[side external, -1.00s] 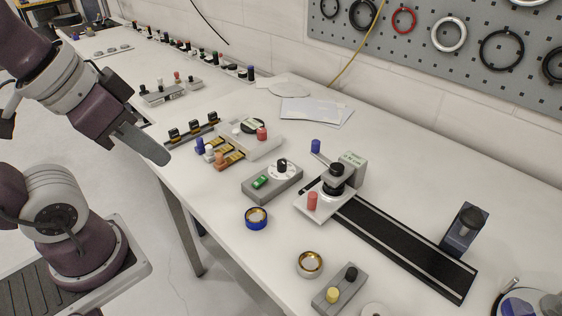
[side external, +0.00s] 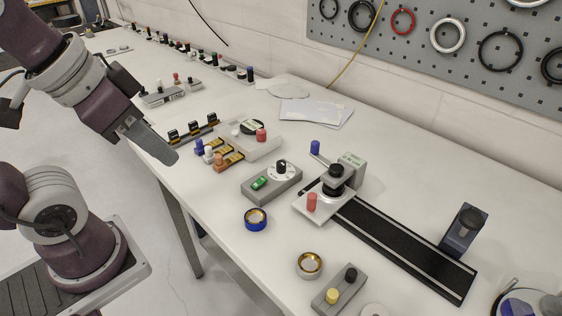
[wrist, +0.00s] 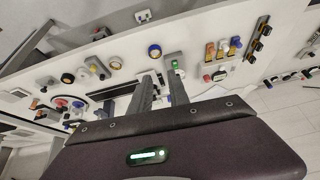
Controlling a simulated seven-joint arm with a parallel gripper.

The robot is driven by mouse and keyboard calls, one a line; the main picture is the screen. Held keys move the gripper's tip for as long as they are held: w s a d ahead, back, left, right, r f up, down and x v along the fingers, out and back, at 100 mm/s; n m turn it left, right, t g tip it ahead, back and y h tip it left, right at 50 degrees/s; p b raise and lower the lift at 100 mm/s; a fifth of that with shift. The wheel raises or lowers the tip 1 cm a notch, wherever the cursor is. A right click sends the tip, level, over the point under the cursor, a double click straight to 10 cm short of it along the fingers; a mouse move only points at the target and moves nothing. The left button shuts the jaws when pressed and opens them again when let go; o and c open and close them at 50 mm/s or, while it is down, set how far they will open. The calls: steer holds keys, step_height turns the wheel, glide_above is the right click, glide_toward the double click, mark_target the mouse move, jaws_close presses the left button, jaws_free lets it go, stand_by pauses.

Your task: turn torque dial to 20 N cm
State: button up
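A grey device (side external: 325,206) stands on the bench, with a black round knob (side external: 335,171), a red post, a blue-tipped lever and a small green display (side external: 353,160) too small to read surely. Left of it, a grey box (side external: 257,190) carries a white dial face with a black knob (side external: 281,167) and a green switch (side external: 260,183). Which knob is the torque dial I cannot tell for sure. My gripper (side external: 165,152) is in the air at the left, apart from both. In the wrist view my gripper (wrist: 163,72) has its fingers apart and nothing between them.
A black track (side external: 405,245) runs right from the device. A blue ring (side external: 256,219), a brass ring (side external: 309,264) and a grey box with yellow and black knobs (side external: 340,288) lie in front. Papers (side external: 316,112) lie behind.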

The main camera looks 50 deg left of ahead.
steer(key=o, duration=0.4)
steer(key=w+m, duration=0.1)
steer(key=w, duration=0.2)
steer(key=w+m+g, duration=0.1)
steer(key=w, duration=0.2)
steer(key=w+r+m, duration=0.1)
steer(key=w, duration=0.2)
steer(key=shift+a+m+g, duration=0.3)
steer(key=shift+a, duration=0.1)
steer(key=shift+c, duration=0.2)
steer(key=m+g, duration=0.4)
steer(key=m, duration=0.5)
glide_above(282, 163)
step_height(282, 163, down, 16)
steer(key=shift+r, duration=0.1)
step_height(282, 163, down, 7)
steer(key=shift+r, duration=0.1)
steer(key=shift+f, duration=0.25)
jaws_close()
